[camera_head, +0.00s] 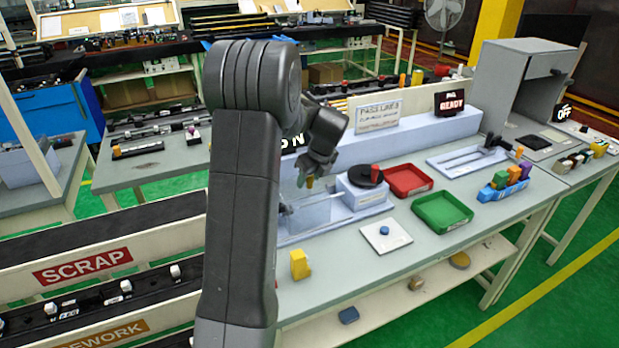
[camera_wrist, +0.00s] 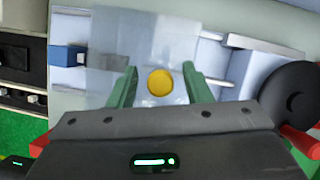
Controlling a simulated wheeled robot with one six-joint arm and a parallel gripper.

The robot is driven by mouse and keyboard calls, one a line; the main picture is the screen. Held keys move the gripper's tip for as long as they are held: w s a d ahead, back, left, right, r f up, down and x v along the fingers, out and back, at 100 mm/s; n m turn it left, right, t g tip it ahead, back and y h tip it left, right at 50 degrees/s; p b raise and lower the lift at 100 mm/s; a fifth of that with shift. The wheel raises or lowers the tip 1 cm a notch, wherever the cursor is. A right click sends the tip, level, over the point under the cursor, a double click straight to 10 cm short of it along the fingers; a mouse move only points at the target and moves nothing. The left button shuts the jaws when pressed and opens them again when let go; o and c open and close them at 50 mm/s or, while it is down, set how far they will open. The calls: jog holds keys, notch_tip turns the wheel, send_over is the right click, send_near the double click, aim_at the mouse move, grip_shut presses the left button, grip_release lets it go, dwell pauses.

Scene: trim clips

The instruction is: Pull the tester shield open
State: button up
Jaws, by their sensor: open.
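The tester shield (camera_wrist: 165,42) is a clear panel in the wrist view, lying over the pale tester bed and two light rods. It also shows as a see-through box (camera_head: 311,213) in the head view, partly behind my arm.
A black disc (camera_head: 362,178) with a red handle stands right of the shield. Red (camera_head: 406,181) and green (camera_head: 442,211) trays, a white plate with a blue button (camera_head: 386,231) and a yellow block (camera_head: 299,264) lie on the bench. A blue block (camera_wrist: 68,56) is left of the shield.

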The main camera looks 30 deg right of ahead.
jog(key=b+v, duration=0.1)
jog(key=v, duration=1.2)
jog(key=shift+r, duration=0.3)
jog(key=shift+s, duration=0.1)
jog(key=p+x, duration=0.1)
jog(key=x, duration=1.3)
jog(key=shift+a, duration=0.25)
